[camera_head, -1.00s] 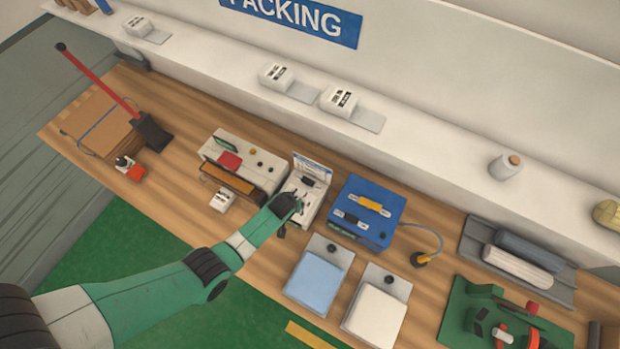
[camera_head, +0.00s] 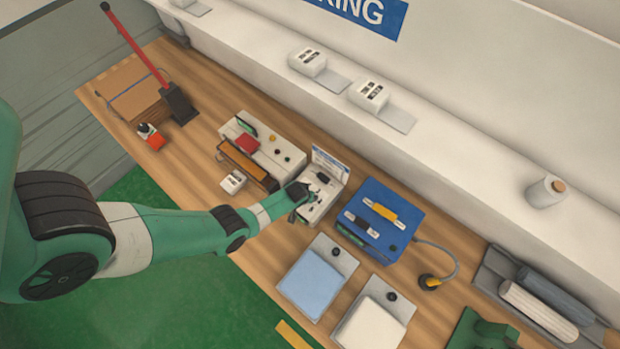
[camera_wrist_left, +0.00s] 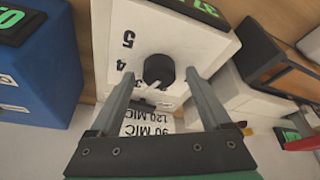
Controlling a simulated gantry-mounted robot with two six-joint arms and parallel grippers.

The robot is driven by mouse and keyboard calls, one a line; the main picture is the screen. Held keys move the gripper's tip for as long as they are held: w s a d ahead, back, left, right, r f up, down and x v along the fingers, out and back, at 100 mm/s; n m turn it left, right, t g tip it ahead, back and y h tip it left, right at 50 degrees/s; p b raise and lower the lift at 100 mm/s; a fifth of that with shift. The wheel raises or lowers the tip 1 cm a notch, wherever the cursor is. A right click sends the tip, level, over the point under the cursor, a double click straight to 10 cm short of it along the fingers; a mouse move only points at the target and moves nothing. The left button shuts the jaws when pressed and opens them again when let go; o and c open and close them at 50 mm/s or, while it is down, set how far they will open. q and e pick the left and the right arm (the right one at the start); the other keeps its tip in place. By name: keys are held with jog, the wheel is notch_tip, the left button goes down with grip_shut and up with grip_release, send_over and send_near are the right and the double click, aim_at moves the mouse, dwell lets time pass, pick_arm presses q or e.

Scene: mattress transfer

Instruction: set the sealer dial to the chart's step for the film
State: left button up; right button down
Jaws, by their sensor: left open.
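In the left wrist view a round black dial (camera_wrist_left: 158,69) sits on the white face of the sealer box (camera_wrist_left: 205,40). The digits 5 and 4 are printed at the dial's left. A card (camera_wrist_left: 148,122) reads 90 MIC and 120 MIC upside down, partly covered by my gripper. My left gripper (camera_wrist_left: 160,78) is open, its fingertips on either side of the dial with gaps; contact cannot be told. In the head view my left gripper (camera_head: 299,193) is at the near side of the white box (camera_head: 318,204), below its upright chart (camera_head: 330,163). My right gripper is out of view.
A blue box (camera_head: 380,220) stands close to the right of the white box. A white machine with an orange bar (camera_head: 248,165) stands close at left. A blue pad (camera_head: 312,284) and a white pad (camera_head: 370,328) lie in front. A shelf runs behind.

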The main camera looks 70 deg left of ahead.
pick_arm(q)
jog(key=shift+f, duration=0.15)
jog(key=shift+w, duration=0.1)
grip_shut()
jog(key=shift+m, duration=0.3)
jog(key=shift+a+m+t+h, duration=0.1)
jog(key=shift+m+t+h, duration=0.25)
jog(key=shift+m, duration=0.55)
jog(key=m+h, duration=0.1)
jog(key=m, duration=0.1)
jog(key=shift+a+m+t, duration=0.1)
jog(key=shift+m+t, duration=0.15)
jog(key=shift+m, duration=0.05)
jog(key=shift+a+m+h+b, duration=0.1)
jog(key=shift+m+h+b, duration=0.9)
jog(key=shift+m, duration=1.5)
